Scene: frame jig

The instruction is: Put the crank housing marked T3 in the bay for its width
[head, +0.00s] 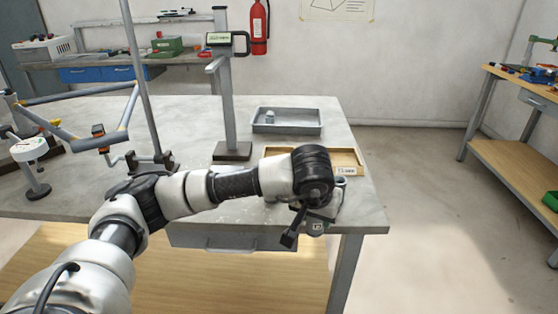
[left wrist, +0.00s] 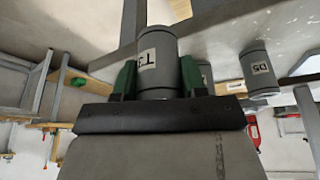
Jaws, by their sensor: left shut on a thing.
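The crank housing marked T3 (left wrist: 157,60) is a grey cylinder with a white label. My left gripper (left wrist: 158,78) has its green fingers shut on it, one on each side. In the head view my left gripper (head: 318,217) is at the table's front right corner, with the small labelled housing (head: 317,229) at its tip. A wooden tray (head: 350,154) lies just behind, partly hidden by my arm; a label (head: 346,170) on its front is too small to read surely. A grey cylinder marked D5 (left wrist: 259,68) stands apart from the gripper in the left wrist view. My right gripper is out of view.
A grey tray (head: 288,130) holding a small grey cylinder (head: 270,117) is farther back. A bicycle frame (head: 90,140) is clamped at the left. The table edge is close on the right.

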